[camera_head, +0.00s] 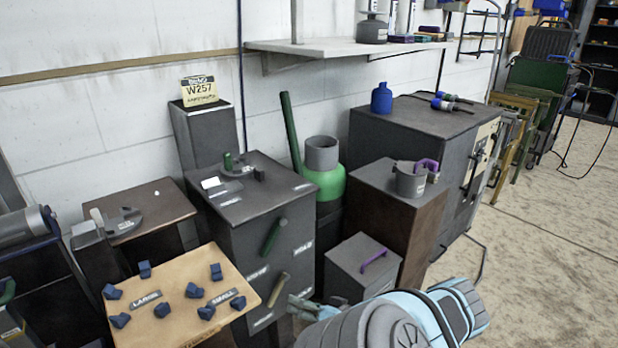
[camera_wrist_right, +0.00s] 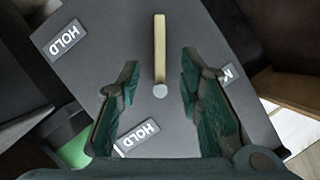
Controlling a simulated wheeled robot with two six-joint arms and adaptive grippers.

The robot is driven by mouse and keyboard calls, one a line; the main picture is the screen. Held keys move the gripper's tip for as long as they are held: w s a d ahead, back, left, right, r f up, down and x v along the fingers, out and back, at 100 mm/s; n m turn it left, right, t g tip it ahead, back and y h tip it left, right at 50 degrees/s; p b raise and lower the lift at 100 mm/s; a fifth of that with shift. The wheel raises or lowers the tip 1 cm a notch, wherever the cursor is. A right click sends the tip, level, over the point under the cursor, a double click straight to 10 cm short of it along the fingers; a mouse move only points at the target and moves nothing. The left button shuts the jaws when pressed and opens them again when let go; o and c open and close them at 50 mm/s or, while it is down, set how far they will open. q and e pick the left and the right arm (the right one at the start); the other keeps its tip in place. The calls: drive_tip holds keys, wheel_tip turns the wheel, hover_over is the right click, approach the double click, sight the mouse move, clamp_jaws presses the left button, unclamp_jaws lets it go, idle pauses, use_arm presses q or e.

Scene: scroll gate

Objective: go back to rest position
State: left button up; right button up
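My right arm comes in from the lower right in the head view, with its gripper (camera_head: 298,303) close to the front of the dark grey cabinet (camera_head: 238,262). In the right wrist view the gripper (camera_wrist_right: 161,66) is open, its two teal fingers apart. A beige lever (camera_wrist_right: 160,42) with a round grey end lies between the fingers in the picture, with a gap on each side. I cannot tell how far off it is. The beige lever (camera_head: 278,290) and a green lever (camera_head: 273,235) show on the cabinet front. My left gripper is not in view.
A wooden board (camera_head: 180,290) with several blue blocks stands at the front left. A grey box with a purple handle (camera_head: 374,260) stands right of the cabinet, near my arm. A brown cabinet (camera_head: 395,215) stands behind it. Open floor (camera_head: 540,240) lies at the right.

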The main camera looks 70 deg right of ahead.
drive_tip(key=shift+v, duration=1.8)
